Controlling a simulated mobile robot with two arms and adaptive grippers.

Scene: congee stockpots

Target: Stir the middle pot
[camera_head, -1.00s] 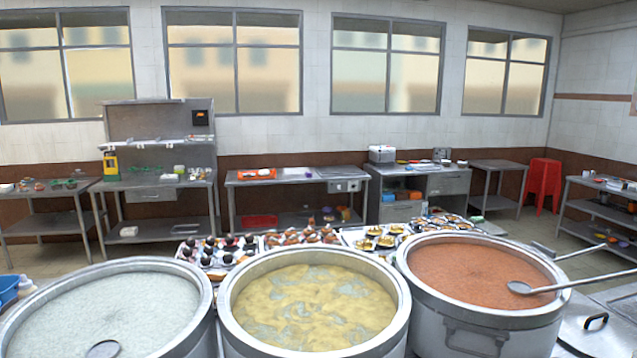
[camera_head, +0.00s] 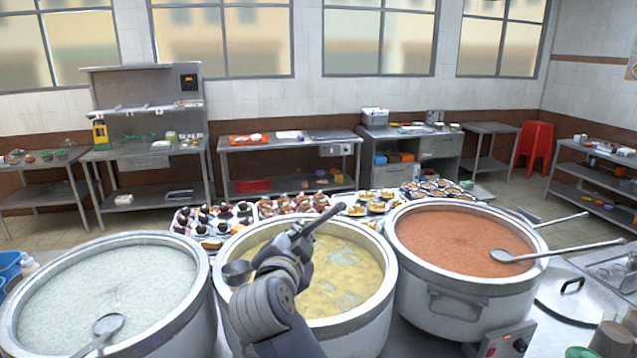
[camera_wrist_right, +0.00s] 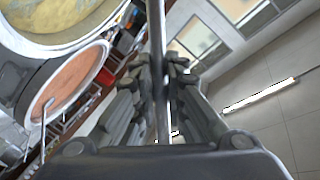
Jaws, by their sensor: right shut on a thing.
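The middle pot (camera_head: 389,300) is a wide steel stockpot of yellow congee (camera_head: 345,285) with pale swirls. My right gripper (camera_head: 296,240) is above it, shut on the handle of a metal ladle (camera_head: 237,271). The ladle lies slanted in the head view, its bowl over the left inner edge of the pot and its handle end pointing up and right. I cannot tell whether the bowl touches the congee. In the right wrist view the handle (camera_wrist_right: 157,60) runs between the fingers (camera_wrist_right: 155,90). My arm hides part of the pot's front. My left gripper is not in view.
A pot of white congee (camera_head: 110,285) with a ladle (camera_head: 108,325) stands at left. A pot of red-orange congee (camera_head: 455,240) with a ladle (camera_head: 503,256) stands at right. Trays of small dishes (camera_head: 375,203) lie behind. A lid (camera_head: 572,295) lies at right.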

